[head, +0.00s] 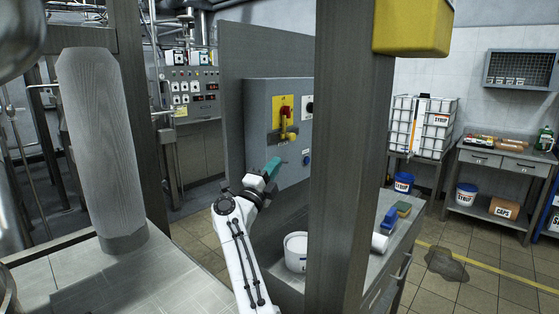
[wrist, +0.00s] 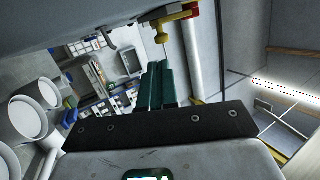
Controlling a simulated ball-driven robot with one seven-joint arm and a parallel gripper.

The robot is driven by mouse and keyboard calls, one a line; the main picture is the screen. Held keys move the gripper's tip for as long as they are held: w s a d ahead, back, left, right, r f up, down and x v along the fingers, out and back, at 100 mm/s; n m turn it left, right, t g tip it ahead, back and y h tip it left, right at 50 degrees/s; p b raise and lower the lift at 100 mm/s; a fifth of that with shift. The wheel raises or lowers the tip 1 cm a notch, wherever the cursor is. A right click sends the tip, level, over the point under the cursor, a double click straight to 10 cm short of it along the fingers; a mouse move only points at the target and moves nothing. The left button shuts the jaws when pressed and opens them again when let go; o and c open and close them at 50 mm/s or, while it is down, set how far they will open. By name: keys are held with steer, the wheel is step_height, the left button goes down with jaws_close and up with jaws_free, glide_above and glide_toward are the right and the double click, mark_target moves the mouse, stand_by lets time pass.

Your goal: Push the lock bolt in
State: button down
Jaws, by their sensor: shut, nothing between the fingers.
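A grey control box (head: 262,110) carries a yellow plate with a red and yellow switch (head: 285,112). A yellow piece (head: 288,136) projects below the switch; it may be the lock bolt, but its exact form is too small to tell. In the wrist view a yellow knobbed piece (wrist: 176,17) hangs at the top, beside a red part, with a thin rod below it. My gripper (head: 272,167) has teal fingers, shut and empty, below and left of the switch, close to the box front. In the wrist view the fingertips (wrist: 157,68) point up toward the yellow piece, apart from it.
A dark post (head: 345,160) stands right of my arm, with a yellow box (head: 412,26) at its top. A white tub (head: 296,252) stands on the bench below. A blue item (head: 389,218) and a white roll lie right of the post. A grey cylinder (head: 100,140) stands left.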

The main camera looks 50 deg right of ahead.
steer(key=b+v, duration=0.1)
steer(key=v, duration=0.4)
steer(key=shift+a, duration=0.25)
